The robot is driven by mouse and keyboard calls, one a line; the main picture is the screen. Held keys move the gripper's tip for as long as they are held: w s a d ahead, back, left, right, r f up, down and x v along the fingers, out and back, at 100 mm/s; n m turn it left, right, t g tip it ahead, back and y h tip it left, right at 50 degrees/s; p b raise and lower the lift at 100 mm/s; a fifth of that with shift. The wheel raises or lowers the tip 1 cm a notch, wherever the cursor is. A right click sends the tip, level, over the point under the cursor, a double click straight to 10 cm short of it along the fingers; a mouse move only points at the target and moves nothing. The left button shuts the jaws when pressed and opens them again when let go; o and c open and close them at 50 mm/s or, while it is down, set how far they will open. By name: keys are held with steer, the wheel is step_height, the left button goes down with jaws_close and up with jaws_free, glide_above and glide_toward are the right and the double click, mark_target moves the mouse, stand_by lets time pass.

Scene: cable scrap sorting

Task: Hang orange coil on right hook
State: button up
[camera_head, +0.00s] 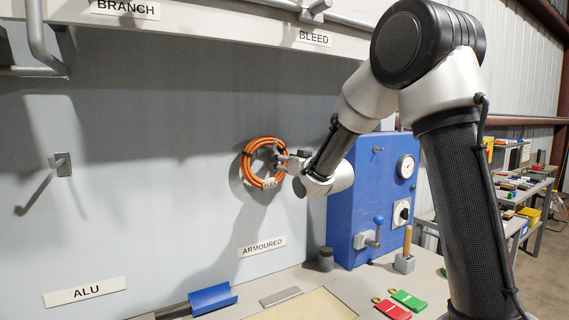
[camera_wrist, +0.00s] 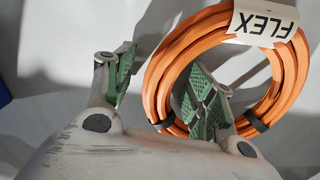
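The orange coil (camera_head: 247,164) is upright against the grey panel, above the ARMOURED label (camera_head: 262,247). It shows large in the wrist view (camera_wrist: 160,75), with a white FLEX tag (camera_wrist: 264,22) and dark ties. My gripper (camera_head: 279,157) is at the coil's right side in the head view. In the wrist view my gripper (camera_wrist: 160,72) has its green-padded fingers apart, one outside the ring and one within its opening, with the coil's band between them. The fingers do not look closed on it. The right hook is hidden or not distinguishable behind the coil and fingers.
An empty left hook (camera_head: 61,165) sticks out above the ALU label (camera_head: 86,292). A blue box with a gauge (camera_head: 372,190) stands close right of the coil. Below are a blue trough (camera_head: 212,298), a dark cylinder (camera_head: 326,259) and red and green tags (camera_head: 409,300).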

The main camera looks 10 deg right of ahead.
steer(key=v, duration=1.2)
steer(key=s+d+f+g+h, duration=0.2)
steer(key=f+g, duration=0.1)
steer(key=f, duration=0.3)
steer(key=s+d+f+g+h, duration=0.1)
steer(key=s+d+f+g, duration=0.15)
steer(key=f, duration=0.45)
steer(key=s+d+f+g+h, duration=0.2)
steer(key=s+d+f+g, duration=0.15)
steer(key=s, duration=0.35)
steer(key=s+d+r+m+g, duration=0.1)
steer(key=s+r+g, duration=0.1)
steer(key=s, duration=0.9)
steer(key=s+d+r+m+g, duration=0.1)
steer(key=s+r, duration=0.4)
steer(key=s, duration=0.7)
steer(key=shift+s+d+g+h, duration=0.3)
steer(key=shift+d+g, duration=0.1)
steer(key=shift+d, duration=0.35)
